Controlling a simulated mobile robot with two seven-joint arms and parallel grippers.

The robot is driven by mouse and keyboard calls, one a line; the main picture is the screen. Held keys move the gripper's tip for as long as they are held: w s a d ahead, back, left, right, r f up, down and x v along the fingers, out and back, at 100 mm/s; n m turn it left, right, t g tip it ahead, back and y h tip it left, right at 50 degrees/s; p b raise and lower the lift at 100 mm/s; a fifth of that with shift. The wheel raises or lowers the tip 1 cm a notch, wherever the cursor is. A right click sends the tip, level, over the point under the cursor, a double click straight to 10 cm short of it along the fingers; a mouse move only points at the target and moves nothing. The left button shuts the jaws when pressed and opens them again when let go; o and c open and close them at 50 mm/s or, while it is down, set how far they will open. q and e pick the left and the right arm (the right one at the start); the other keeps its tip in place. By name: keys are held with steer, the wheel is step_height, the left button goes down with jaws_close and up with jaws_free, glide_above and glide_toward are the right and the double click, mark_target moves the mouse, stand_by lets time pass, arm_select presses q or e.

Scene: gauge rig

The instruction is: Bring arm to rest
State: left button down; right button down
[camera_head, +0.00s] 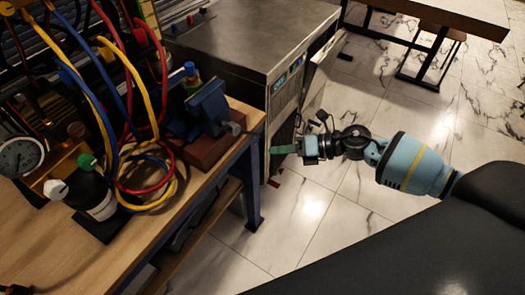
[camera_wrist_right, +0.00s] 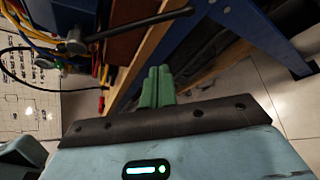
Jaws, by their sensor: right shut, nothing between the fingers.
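My right gripper (camera_head: 284,149) shows in the head view with its arm coming in from the right. Its green fingers point left, beside the workbench's right end and in front of the grey cabinet. In the right wrist view the green fingers (camera_wrist_right: 157,88) are together with nothing between them. The gripper appears clear of the bench edge. My left gripper is not in view.
The wooden workbench (camera_head: 208,197) carries a blue vise (camera_head: 208,105), coiled hoses (camera_head: 145,180), a gauge (camera_head: 20,157) and a black bottle (camera_head: 92,193). A grey metal cabinet (camera_head: 250,40) stands behind. Marble floor (camera_head: 310,215) is open on the right; another table (camera_head: 440,14) stands far back.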

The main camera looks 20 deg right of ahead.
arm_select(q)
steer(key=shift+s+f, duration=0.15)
arm_select(e)
steer(key=shift+v, duration=1.15)
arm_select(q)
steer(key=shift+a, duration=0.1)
arm_select(e)
steer(key=shift+s+a, duration=0.1)
steer(key=shift+a, duration=0.1)
